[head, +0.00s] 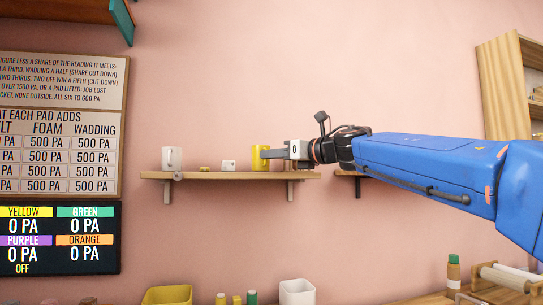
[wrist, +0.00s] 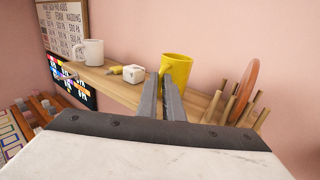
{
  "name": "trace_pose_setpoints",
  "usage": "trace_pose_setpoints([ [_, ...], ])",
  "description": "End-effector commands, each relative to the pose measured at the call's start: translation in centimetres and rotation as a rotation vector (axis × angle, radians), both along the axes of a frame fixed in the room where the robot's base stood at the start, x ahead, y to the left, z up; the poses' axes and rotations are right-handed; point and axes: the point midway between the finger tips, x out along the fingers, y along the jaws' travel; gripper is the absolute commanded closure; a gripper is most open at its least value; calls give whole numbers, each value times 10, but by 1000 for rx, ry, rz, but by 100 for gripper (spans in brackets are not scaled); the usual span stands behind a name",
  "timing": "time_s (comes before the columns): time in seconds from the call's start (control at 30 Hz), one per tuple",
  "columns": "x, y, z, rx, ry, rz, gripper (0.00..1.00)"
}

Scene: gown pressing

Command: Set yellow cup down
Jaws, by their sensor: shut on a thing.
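The yellow cup (head: 260,158) is upright at the right part of a wooden wall shelf (head: 225,175). In the head view its base meets the shelf top or is very close to it. My gripper (head: 270,154) reaches in from the right and is shut on the cup. In the wrist view the two fingers (wrist: 166,85) run forward close together to the yellow cup (wrist: 177,68), whose handle faces left. The fingers hide the cup's lower part there, so its contact with the shelf (wrist: 115,88) cannot be told from that view.
A white mug (head: 172,158), a small yellow item (head: 205,169) and a white block (head: 229,165) stand left of the cup. In the wrist view, wooden pegs and a reddish disc (wrist: 245,82) are at right. Bins (head: 297,292) and bottles are below.

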Motion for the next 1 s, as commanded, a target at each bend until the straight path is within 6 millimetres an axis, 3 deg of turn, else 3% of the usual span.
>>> trace_pose_setpoints([
  [0.13, 0, 0, -3, 0, 0, 0, 100],
  [0.2, 0, 0, -3, 0, 0, 0, 76],
  [0.23, 0, 0, -3, 0, 0, 0, 74],
  [0.63, -3, -3, 1, 0, 0, -1, 74],
  [1.0, -45, -53, 1, 1, -1, -4, 74],
])
